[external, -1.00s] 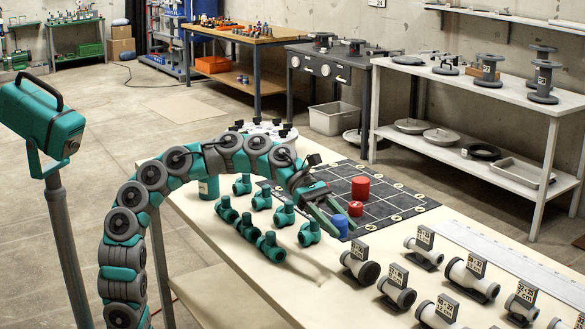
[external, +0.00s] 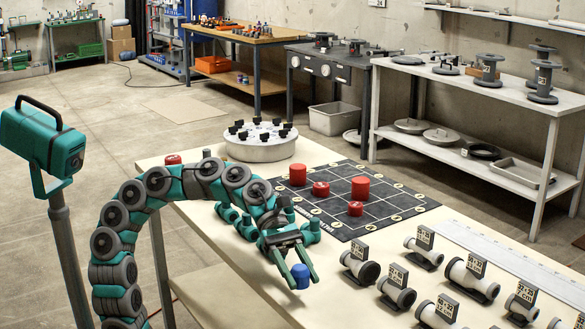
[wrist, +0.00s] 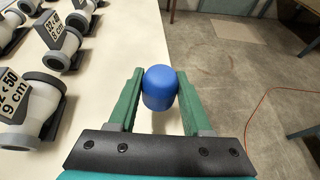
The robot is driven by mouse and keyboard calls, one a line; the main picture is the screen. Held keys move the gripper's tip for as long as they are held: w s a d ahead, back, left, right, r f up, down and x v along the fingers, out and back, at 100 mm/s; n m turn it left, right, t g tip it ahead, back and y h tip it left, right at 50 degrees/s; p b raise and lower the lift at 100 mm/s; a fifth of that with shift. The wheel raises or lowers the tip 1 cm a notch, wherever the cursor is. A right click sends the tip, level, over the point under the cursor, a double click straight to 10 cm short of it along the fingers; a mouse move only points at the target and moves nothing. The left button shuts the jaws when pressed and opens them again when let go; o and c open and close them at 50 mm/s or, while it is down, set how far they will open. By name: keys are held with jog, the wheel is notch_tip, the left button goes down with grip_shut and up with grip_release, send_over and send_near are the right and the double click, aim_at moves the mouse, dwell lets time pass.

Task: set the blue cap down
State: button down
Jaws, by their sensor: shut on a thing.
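The blue cap (external: 299,276) is between the two green fingers of my gripper (external: 295,274), near the front edge of the table (external: 330,300). In the wrist view the blue cap (wrist: 160,88) sits at the fingertips, with a finger against each side; my gripper (wrist: 160,95) is shut on it. It appears held above the cream table top near its edge; the exact height cannot be told. The arm hides part of the teal fittings behind it.
A dark gridded mat (external: 395,205) holds several red caps. Grey and white pipe pieces with labels (external: 360,262) stand right of my gripper. Teal fittings (external: 308,230) lie behind it. A round white carousel (external: 262,145) stands at the back. The floor lies beyond the table edge.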

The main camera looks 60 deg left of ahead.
send_over(346, 308)
jog(key=shift+f, duration=0.45)
jog(key=shift+w+f+b, duration=0.1)
jog(key=shift+f+b, duration=0.55)
jog(key=shift+f, duration=1.15)
jog(key=shift+c, duration=1.7)
grip_release()
jog(key=shift+f, duration=0.15)
jog(key=p+v, duration=0.1)
jog(key=v, duration=1.1)
jog(key=shift+a+r, duration=0.1)
jog(key=shift+r, duration=0.1)
